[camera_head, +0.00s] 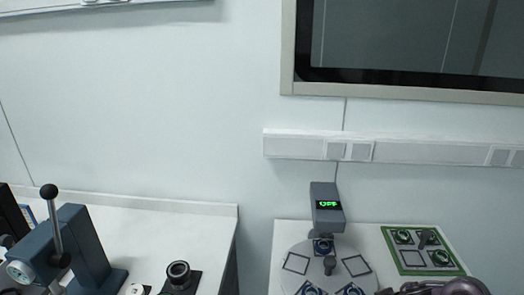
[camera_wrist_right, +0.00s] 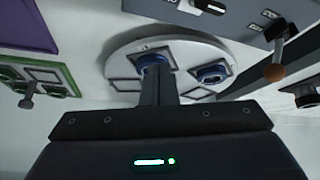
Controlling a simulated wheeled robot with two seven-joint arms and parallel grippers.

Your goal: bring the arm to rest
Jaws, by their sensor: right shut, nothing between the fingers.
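My right gripper (camera_wrist_right: 157,76) shows in the right wrist view with its dark fingers together and nothing held. Its fingers appear in front of a white round plate (camera_wrist_right: 118,44); I cannot tell the gap to it. A dark, rounded part of my right arm shows at the bottom right edge of the head view, above the right table's front. My left gripper is not in view.
On the right table, the round plate (camera_head: 329,262) carries blue-ringed parts and square frames beside a grey device with a green display (camera_head: 328,204). A green-edged tray (camera_head: 399,266) stands to its right. A blue lever press (camera_head: 85,245) and a black cylindrical part (camera_head: 179,273) stand on the left table.

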